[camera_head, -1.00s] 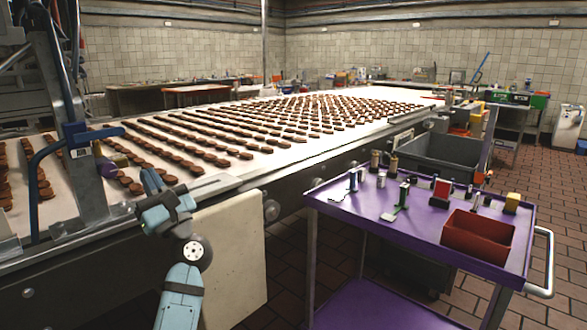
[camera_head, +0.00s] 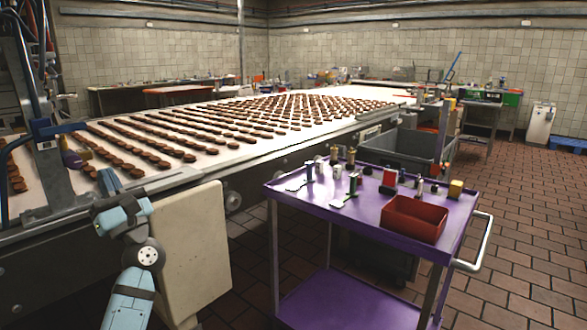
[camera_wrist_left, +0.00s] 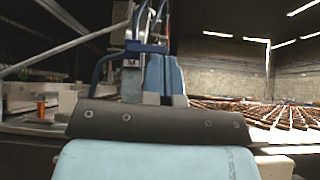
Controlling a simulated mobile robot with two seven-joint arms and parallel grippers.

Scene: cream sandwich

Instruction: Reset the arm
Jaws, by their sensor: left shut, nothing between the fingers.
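My left gripper (camera_head: 107,180) is in the lower left of the head view, beside the near edge of the conveyor (camera_head: 225,162). Its light blue fingers (camera_wrist_left: 163,76) also show in the left wrist view, pressed together with nothing between them. The fingers point up toward the metal frame with a blue tube (camera_wrist_left: 140,45). My right gripper is not in either view.
Rows of brown cream sandwich biscuits (camera_head: 290,110) cover the white belt. A purple cart (camera_head: 365,212) with a red bin (camera_head: 413,218) and small tools stands to the right. A grey bin (camera_head: 405,151) is behind it. Brick floor is free at right.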

